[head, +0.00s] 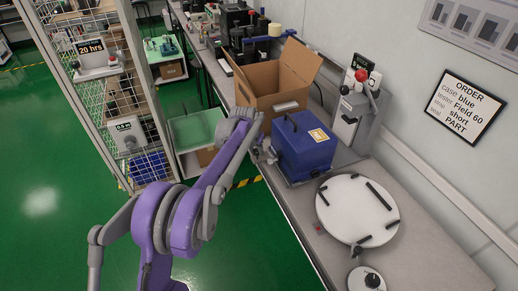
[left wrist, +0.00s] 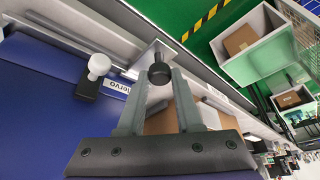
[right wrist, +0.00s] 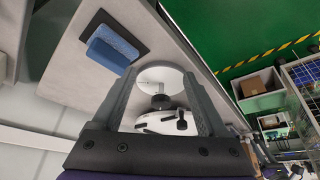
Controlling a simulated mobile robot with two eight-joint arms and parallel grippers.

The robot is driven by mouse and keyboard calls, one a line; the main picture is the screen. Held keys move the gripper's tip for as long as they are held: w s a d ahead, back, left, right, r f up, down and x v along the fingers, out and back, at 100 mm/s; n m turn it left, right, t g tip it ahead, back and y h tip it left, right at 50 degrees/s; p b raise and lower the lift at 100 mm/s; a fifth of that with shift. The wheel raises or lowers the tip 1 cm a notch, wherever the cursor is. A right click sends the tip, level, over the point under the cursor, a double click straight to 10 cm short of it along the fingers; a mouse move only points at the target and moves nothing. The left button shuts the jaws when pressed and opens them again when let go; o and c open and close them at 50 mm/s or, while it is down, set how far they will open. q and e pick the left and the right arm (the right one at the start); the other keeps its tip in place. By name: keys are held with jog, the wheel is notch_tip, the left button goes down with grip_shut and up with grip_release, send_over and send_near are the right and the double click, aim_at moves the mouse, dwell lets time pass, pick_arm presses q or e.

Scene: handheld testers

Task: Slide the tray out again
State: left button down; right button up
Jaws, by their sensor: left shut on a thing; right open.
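In the left wrist view, my left gripper (left wrist: 157,78) is shut on a black round knob (left wrist: 160,73) on a pale metal plate (left wrist: 146,58), which appears to be the tray's front. How far out the tray is, I cannot tell. My right gripper (right wrist: 161,78) is open, with nothing between its fingertips; it is not seen in the head view.
A white round plate with black bars (head: 340,208) and a small dial (head: 366,280) lie nearer on the bench. An open cardboard box (head: 262,82) stands behind the tester, a grey lever device (head: 350,115) to its right. A blue block (right wrist: 113,48) lies on a dark mat.

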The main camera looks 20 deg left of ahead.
pick_arm(q)
jog(key=c, duration=0.6)
grip_release()
jog(key=shift+s+a, duration=0.15)
jog(key=shift+a, duration=0.05)
jog(key=p+v, duration=0.1)
jog(key=v, duration=0.9)
jog(key=shift+s+r, duration=0.15)
jog(key=shift+r, duration=0.25)
pick_arm(e)
jog(key=shift+r, duration=0.45)
